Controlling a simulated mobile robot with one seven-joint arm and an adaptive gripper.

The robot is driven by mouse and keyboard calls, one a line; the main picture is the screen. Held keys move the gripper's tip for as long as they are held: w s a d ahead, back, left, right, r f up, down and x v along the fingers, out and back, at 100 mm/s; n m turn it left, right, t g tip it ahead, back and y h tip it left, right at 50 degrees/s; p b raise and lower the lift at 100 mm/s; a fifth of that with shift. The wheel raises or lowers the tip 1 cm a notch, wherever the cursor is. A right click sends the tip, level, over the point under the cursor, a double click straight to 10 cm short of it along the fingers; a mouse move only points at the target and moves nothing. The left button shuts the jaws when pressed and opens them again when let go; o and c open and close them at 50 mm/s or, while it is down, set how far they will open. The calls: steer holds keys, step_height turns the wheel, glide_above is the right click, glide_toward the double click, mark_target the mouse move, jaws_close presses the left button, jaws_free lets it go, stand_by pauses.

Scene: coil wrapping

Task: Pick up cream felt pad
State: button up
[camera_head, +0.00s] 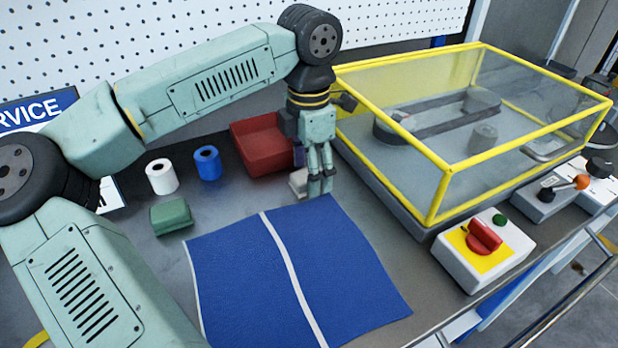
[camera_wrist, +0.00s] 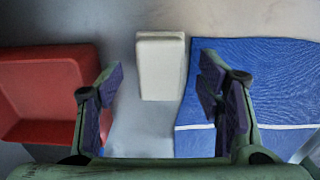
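The cream felt pad (camera_wrist: 160,68) is a small pale block lying on the grey bench, between the red bin and the blue mat. In the head view the pad (camera_head: 298,181) is partly hidden behind my gripper (camera_head: 318,182). In the wrist view my gripper (camera_wrist: 160,92) has its two fingers spread wide, with nothing between the tips. The pad lies centred between the finger lines and a little beyond the tips. I cannot tell the exact height of my gripper above it.
A red bin (camera_head: 264,160) stands left of the pad. A blue mat (camera_head: 240,268) with white stripes lies in front. A white roll (camera_head: 161,177), a blue roll (camera_head: 207,163) and a green block (camera_head: 171,216) stand left. A yellow-framed clear guard (camera_head: 436,190) stands right.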

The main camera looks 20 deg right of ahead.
steer(key=c, duration=1.1)
steer(key=shift+r+p, duration=0.3)
steer(key=shift+r, duration=0.2)
step_height(320, 180, up, 3)
steer(key=shift+r+p, duration=0.15)
steer(key=shift+p, duration=0.85)
steer(key=s+a, duration=0.1)
steer(key=s, duration=0.4)
steer(key=s+a+b, duration=0.1)
steer(key=s+a, duration=0.1)
steer(key=s, duration=0.3)
steer(key=s+a+b, duration=0.1)
steer(key=s+a, duration=0.1)
steer(key=s, duration=0.3)
steer(key=shift+s+r, duration=0.15)
steer(key=shift+r, duration=0.25)
steer(key=o, duration=0.6)
steer(key=c, duration=0.5)
